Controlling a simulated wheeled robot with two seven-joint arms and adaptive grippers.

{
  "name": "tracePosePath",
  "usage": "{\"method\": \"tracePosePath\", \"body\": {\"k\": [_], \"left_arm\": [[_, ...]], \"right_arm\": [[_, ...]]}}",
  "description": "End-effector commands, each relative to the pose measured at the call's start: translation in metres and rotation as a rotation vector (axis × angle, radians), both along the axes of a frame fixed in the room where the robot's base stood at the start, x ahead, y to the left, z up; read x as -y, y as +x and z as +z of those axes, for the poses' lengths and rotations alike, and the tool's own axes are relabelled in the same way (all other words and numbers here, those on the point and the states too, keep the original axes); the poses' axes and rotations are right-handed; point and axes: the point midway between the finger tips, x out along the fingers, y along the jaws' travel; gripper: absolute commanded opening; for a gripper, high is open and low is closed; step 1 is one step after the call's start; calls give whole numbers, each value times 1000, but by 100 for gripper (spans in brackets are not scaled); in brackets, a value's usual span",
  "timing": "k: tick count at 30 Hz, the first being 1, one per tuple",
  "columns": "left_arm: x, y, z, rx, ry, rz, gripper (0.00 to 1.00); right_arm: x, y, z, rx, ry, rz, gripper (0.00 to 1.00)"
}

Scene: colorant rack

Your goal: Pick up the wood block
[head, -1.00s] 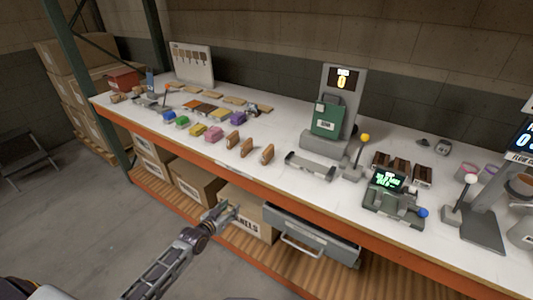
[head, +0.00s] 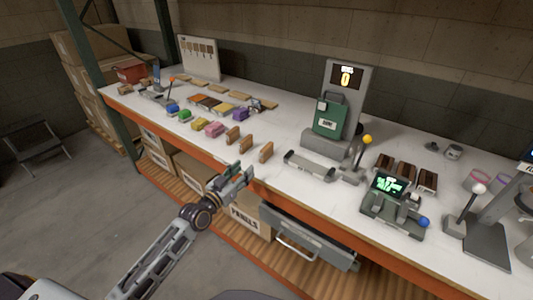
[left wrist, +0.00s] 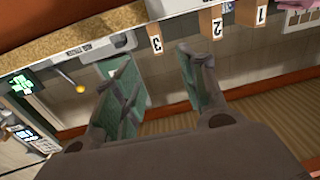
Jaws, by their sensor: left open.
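Three upright brown wood blocks stand in a row at the table's front edge in the head view: the left one (head: 232,136), the middle one (head: 247,143) and the right one (head: 266,152). In the left wrist view they carry the numbers 3 (left wrist: 155,38), 2 (left wrist: 214,22) and 1 (left wrist: 256,13). My left gripper (head: 242,174) is open and empty, in front of the table edge and below the blocks. Its two greenish fingers (left wrist: 158,76) are spread in the left wrist view and touch no block. My right gripper is not in view.
The white tabletop (head: 205,160) has an orange front edge. Pink (head: 214,129) and yellow (head: 200,124) blocks stand left of the wood blocks. A drawer (head: 308,238) hangs below.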

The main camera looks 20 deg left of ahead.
Motion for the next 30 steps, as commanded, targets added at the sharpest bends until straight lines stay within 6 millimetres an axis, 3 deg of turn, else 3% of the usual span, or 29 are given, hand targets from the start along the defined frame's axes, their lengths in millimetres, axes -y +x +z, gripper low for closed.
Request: {"method": "tracePosePath", "body": {"k": [7, 17, 24, 30], "left_arm": [[0, 0, 0, 8, 28, 1, 42], [0, 2, 0, 8, 27, 1, 42], [4, 15, 0, 8, 26, 2, 42], [8, 29, 0, 8, 26, 1, 42]], "right_arm": [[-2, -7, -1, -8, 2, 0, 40], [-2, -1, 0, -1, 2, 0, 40], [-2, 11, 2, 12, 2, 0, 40], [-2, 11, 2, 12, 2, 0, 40]]}}
